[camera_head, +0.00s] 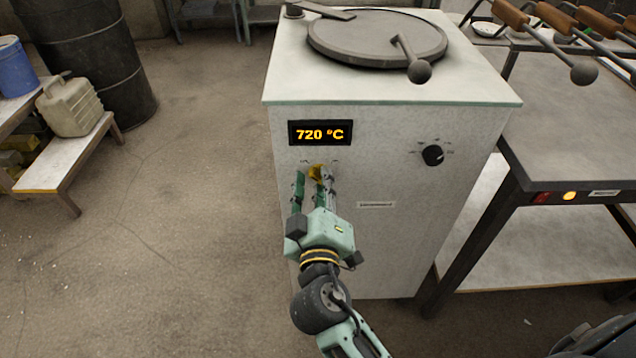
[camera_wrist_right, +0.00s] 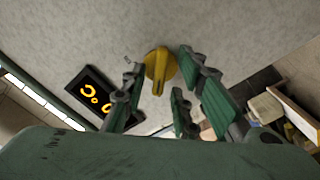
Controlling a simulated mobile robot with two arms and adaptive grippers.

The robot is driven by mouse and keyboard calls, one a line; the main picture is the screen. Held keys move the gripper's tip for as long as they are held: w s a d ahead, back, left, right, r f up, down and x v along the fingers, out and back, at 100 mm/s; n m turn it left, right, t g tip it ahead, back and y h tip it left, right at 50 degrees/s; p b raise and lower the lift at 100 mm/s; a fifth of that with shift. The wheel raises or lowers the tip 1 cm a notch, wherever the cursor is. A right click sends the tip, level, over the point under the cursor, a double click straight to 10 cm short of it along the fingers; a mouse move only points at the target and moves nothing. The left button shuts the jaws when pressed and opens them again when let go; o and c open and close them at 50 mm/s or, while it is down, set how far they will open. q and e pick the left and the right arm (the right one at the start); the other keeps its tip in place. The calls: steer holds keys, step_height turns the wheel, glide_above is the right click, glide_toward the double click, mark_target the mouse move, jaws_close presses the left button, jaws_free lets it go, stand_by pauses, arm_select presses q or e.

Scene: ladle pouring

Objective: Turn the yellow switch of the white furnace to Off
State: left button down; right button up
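The white furnace (camera_head: 390,240) stands in the middle of the head view, with a display (camera_head: 320,133) reading 720 °C on its front. The yellow switch (camera_head: 317,171) is just below the display, partly hidden by my right gripper (camera_head: 313,182). In the right wrist view the yellow switch (camera_wrist_right: 157,72) lies between the spread fingers of my right gripper, with gaps on both sides. The gripper is open and faces the furnace front. The small labels around the switch are too small to read. My left gripper is not in view.
A black knob (camera_head: 433,155) is on the furnace front to the right. A round lid (camera_head: 377,38) with a ball-ended handle covers the top. A dark table (camera_head: 570,165) stands at the right. A low bench (camera_head: 62,170) with a canister (camera_head: 69,106) is at the left; floor between is clear.

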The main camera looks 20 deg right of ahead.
steer(key=v, duration=1.2)
stand_by(0.5)
